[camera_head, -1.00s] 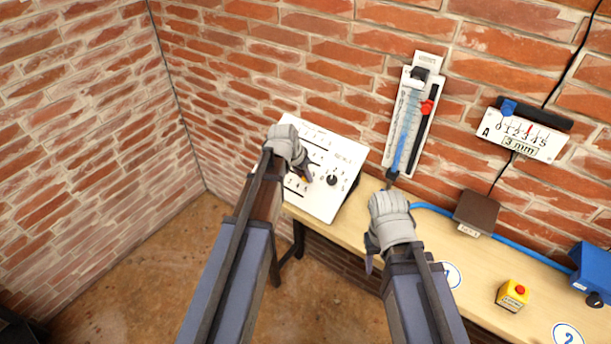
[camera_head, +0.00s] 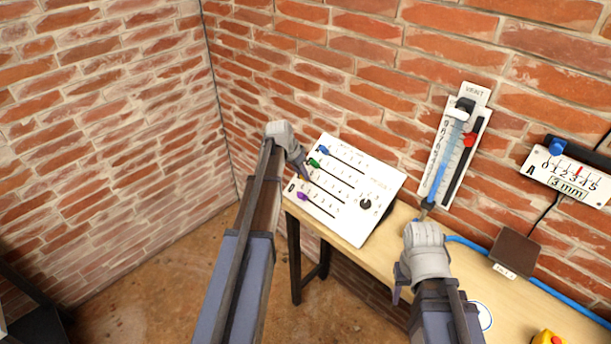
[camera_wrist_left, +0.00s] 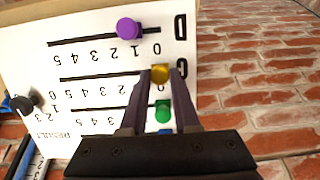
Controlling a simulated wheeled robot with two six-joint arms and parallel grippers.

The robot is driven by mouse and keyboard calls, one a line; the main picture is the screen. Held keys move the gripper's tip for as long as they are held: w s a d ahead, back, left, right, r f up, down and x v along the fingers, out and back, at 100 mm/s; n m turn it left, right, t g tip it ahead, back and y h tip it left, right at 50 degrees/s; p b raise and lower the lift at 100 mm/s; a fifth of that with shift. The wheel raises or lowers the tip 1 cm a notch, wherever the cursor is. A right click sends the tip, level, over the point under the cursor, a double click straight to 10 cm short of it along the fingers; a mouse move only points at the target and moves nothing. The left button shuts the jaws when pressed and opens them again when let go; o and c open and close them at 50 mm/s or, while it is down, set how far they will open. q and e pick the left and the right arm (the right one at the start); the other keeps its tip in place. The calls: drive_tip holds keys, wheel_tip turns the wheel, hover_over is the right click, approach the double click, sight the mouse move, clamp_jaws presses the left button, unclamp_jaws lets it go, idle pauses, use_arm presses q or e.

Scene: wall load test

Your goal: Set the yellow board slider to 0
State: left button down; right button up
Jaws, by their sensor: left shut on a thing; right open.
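The white slider board (camera_head: 350,215) stands tilted at the left end of the table. Its yellow slider knob (camera_wrist_left: 160,74) sits in row C, close to the 0 mark at the end of its slot. My left gripper (camera_wrist_left: 158,80) is shut on this knob, one finger on each side; in the head view the gripper (camera_head: 302,170) covers most of it. The green knob (camera_wrist_left: 163,112) is just beside the fingers, and the purple knob (camera_wrist_left: 128,28) is in row D, near 1. My right gripper (camera_head: 398,292) is open and empty at the table's front edge.
The board also has a blue knob (camera_head: 324,150) and a black dial (camera_head: 365,203). A vent gauge (camera_head: 455,150) and a small scale A (camera_head: 565,175) hang on the brick wall. A brown box (camera_head: 514,252) and a blue hose (camera_head: 560,298) lie on the table.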

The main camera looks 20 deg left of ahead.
use_arm(q)
drive_tip(key=shift+w+a, duration=0.1)
drive_tip(key=shift+a, duration=0.1)
drive_tip(key=c, duration=0.6)
unclamp_jaws()
drive_tip(key=shift+c, duration=0.2)
drive_tip(key=shift+r, duration=0.1)
drive_tip(key=p+v, duration=0.7)
drive_tip(key=shift+r, duration=0.3)
